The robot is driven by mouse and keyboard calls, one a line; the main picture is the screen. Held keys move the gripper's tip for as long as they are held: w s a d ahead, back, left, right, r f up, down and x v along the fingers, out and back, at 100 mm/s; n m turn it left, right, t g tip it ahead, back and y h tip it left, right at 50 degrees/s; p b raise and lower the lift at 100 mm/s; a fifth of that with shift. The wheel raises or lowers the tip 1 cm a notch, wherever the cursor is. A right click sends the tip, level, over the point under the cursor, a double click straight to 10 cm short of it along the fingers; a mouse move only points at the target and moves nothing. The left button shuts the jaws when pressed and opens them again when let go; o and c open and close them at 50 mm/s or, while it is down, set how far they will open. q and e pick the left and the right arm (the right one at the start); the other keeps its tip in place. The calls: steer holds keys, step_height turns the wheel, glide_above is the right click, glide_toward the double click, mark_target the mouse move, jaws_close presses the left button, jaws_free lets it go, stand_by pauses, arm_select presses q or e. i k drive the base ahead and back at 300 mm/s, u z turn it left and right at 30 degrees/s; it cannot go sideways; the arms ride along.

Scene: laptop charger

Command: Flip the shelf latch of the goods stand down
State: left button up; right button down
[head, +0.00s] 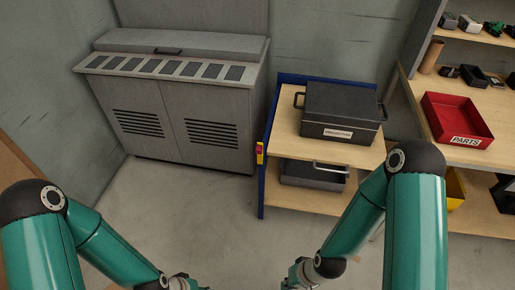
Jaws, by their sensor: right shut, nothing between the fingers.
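The goods stand (290,144) is right of centre, with a blue side frame and light wooden shelves. The shelf latch (259,152), a small yellow piece with a red part, sits on the left edge of the blue frame; its exact position is too small to tell. My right gripper (292,280) is at the bottom edge, below and in front of the stand, shut and empty, apart from the latch. My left gripper (190,284) is at the bottom edge, left of centre, mostly cut off, so its fingers are hidden.
A black projector case (342,108) stands on the upper shelf, and a dark case with a light handle (312,175) on the lower one. A grey cabinet (180,110) is at the left. A red parts bin (457,121) is on the right shelving. The floor (205,215) before the stand is clear.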

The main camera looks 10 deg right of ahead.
mark_target(259, 150)
steer(key=u, duration=0.05)
steer(key=k, duration=0.65)
steer(key=u, duration=0.4)
steer(key=i, duration=1.7)
steer(key=z, duration=0.55)
